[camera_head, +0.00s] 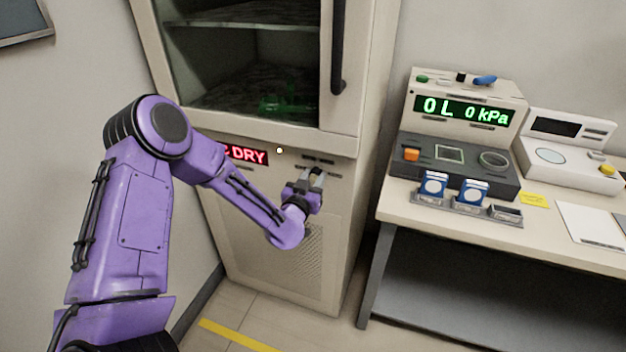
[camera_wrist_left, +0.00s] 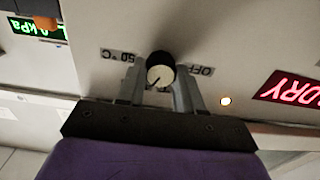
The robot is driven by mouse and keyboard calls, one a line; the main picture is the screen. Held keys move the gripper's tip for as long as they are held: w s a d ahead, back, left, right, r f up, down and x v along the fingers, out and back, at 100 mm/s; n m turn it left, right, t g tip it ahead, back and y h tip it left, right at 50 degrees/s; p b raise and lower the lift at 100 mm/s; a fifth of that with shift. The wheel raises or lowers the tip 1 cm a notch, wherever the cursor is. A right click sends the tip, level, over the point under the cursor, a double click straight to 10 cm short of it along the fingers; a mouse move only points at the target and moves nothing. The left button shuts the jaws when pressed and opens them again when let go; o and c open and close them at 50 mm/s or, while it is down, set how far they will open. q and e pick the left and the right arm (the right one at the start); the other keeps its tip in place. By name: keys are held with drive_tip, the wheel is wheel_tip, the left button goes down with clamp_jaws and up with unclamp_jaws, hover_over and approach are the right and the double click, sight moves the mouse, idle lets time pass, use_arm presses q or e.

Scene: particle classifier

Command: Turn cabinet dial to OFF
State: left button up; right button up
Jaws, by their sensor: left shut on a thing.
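The cabinet dial (camera_wrist_left: 160,72) is a black round knob with a pale face and a dark pointer line, in the left wrist view. The line points toward the lower left of that view, between the labels. The "50 °C" label (camera_wrist_left: 127,56) is left of the dial and the "OFF" label (camera_wrist_left: 198,71) is right of it; the wrist view is upside down. My left gripper (camera_wrist_left: 160,90) is shut on the dial, a finger on each side. In the head view, my left gripper (camera_head: 312,180) is at the cabinet's front panel and hides the dial. My right gripper is not in view.
The cabinet (camera_head: 290,250) has a red "DRY" display (camera_head: 246,154), a small lit lamp (camera_head: 279,150) and a glass door with a black handle (camera_head: 338,45) above. A table (camera_head: 560,245) with instruments, including a green-lit pressure display (camera_head: 463,110), stands to the right.

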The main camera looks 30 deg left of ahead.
use_arm(q)
drive_tip(key=n+b, duration=0.1)
drive_tip(key=n, duration=0.4)
drive_tip(key=shift+f+n, duration=0.1)
drive_tip(key=shift+n, duration=0.2)
drive_tip(key=n+b, duration=0.1)
drive_tip(key=n, duration=0.5)
drive_tip(key=shift+a, duration=0.1)
drive_tip(key=n+b, duration=0.2)
drive_tip(key=n, duration=0.3)
drive_tip(key=shift+f+n, duration=0.15)
drive_tip(key=shift+n, duration=0.25)
drive_tip(key=n+b, duration=0.1)
drive_tip(key=n, duration=0.2)
drive_tip(key=shift+n+b, duration=0.7)
drive_tip(key=shift+n, duration=0.5)
drive_tip(key=o, duration=1)
drive_tip(key=shift+s, duration=0.1)
drive_tip(key=shift+o, duration=0.2)
